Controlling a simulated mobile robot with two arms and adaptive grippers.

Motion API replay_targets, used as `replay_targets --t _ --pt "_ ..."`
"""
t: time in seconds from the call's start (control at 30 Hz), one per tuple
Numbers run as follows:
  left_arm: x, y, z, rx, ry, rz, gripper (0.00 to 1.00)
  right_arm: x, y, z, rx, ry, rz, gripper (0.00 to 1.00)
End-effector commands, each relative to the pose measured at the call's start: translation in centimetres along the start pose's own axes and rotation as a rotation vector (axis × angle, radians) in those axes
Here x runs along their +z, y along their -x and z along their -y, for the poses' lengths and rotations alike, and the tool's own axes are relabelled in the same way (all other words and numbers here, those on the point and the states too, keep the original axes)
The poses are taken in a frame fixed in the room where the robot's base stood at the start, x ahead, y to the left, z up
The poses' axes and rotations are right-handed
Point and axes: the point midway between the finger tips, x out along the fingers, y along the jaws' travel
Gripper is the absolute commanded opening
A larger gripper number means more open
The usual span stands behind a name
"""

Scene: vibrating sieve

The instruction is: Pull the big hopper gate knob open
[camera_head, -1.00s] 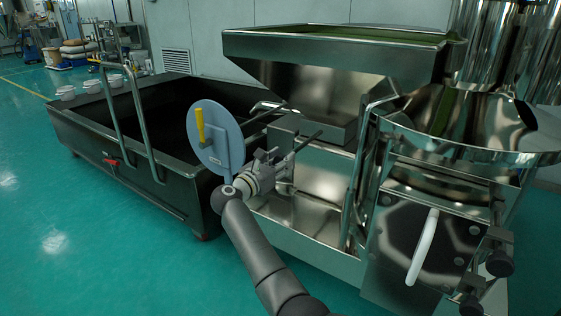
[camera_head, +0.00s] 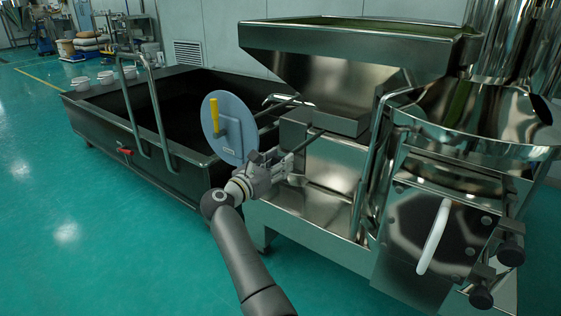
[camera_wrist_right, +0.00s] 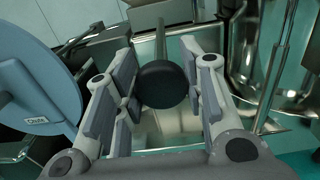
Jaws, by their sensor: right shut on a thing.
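The big steel hopper (camera_head: 325,75) stands right of centre in the head view. A thin rod (camera_head: 308,142) runs from its lower left side towards my right gripper (camera_head: 284,163). In the right wrist view, the round black knob (camera_wrist_right: 162,86) on this rod sits between the two fingers of my right gripper (camera_wrist_right: 160,98). The gripper is shut on the knob. In the head view the gripper hides the knob. My left gripper is in neither view.
A blue disc (camera_head: 232,140) with a yellow handle (camera_head: 215,115) stands just left of my right gripper. A dark open bin (camera_head: 140,155) lies behind it. A round steel sieve (camera_head: 470,140) with a white handle below stands at right. Green floor is clear at left.

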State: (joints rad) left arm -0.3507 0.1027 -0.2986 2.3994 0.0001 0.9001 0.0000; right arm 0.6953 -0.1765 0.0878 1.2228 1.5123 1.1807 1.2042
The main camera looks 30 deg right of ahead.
Motion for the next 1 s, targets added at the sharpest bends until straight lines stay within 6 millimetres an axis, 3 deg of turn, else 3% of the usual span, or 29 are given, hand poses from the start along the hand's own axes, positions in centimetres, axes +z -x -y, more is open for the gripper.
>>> replay_targets --t 0.1,0.13,0.27,0.67,1.0 --pt "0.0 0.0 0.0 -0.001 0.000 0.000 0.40 0.0 -0.1 0.0 0.001 0.000 -0.001 0.00" --pt "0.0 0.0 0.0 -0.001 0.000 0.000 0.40 0.0 -0.1 0.0 0.001 0.000 -0.001 0.41" --pt "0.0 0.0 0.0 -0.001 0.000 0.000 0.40 0.0 -0.1 0.0 0.001 0.000 -0.001 0.58" --pt "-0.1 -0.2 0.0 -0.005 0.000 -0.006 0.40 0.6 -0.1 0.0 0.000 -0.002 0.000 0.59" --pt "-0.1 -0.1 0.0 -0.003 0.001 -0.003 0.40 6.7 0.0 0.0 0.000 -0.006 -0.001 0.59"
